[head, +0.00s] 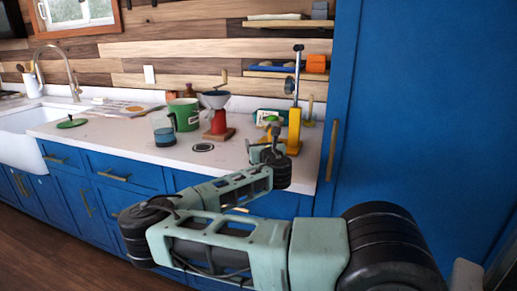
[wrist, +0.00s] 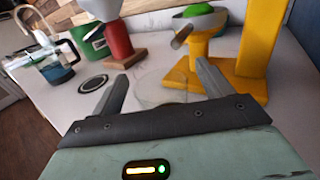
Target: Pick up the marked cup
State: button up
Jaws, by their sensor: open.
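No cup shows a mark that I can make out. A clear glass cup with a handle and blue contents (head: 163,131) stands upright on the counter; it also shows at the left of the wrist view (wrist: 57,70). A green mug-like vessel (head: 185,114) stands just behind it, partly seen in the wrist view (wrist: 92,42). My gripper (wrist: 162,75) is open and low over the counter, to the right of both. A faint, clear round glass thing (wrist: 160,92) shows between its fingers, apparently empty; I cannot tell its full shape.
A red grinder (head: 218,122) with a pale funnel stands on a wooden base. A yellow stand (head: 294,132) with a tall lever rises close to the right of my gripper. A dark ring (head: 203,147) lies flat on the counter (head: 110,135). A tall blue cabinet (head: 420,110) bounds the right.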

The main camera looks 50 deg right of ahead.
jog(key=c, duration=1.1)
jog(key=shift+r, duration=0.2)
notch_tip(320, 180, up, 18)
jog(key=shift+p, duration=0.3)
